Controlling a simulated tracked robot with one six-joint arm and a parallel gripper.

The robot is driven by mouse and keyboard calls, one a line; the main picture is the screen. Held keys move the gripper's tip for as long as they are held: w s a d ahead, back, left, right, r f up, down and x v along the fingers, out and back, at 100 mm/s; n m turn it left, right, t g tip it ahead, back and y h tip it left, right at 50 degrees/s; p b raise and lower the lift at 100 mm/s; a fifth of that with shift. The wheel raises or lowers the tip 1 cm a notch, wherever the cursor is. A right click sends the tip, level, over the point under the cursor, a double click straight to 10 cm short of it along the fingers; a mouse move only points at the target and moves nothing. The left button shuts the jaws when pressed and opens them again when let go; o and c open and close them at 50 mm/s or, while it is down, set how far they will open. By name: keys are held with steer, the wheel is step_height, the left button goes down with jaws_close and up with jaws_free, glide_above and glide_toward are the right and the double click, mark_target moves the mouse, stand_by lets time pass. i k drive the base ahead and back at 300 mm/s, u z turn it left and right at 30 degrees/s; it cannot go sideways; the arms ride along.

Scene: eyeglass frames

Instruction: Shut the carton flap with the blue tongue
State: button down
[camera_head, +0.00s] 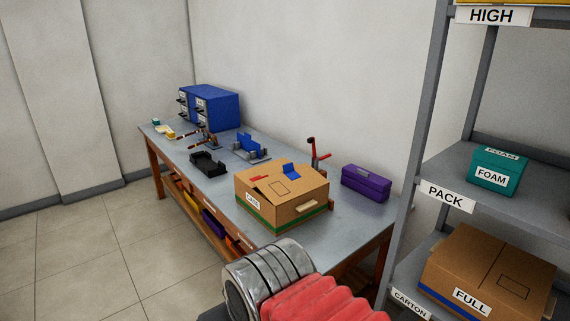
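A brown cardboard carton (310,206) with a green stripe low on its side stands on the workbench. A blue tongue (291,171) shows on its top, toward the back. The carton's front top flap (272,188) looks slightly raised, with a dark gap near its left edge; how far it is open is hard to tell. A small white label sits at the carton's left front edge, and a light tab is on its right side. My gripper is not in view. A silver and red ribbed part at the bottom, apparently mine, is in front of the bench.
The grey workbench (345,239) also holds a purple box (366,184), a red-handled tool (312,150), a black tray (208,164), a blue fixture (249,148) and blue drawers (212,107). A shelf rack at right holds a teal FOAM box (494,174) and a FULL carton (490,272).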

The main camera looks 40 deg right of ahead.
mark_target(281, 187)
steer(key=i, duration=1.5)
steer(key=z, duration=0.45)
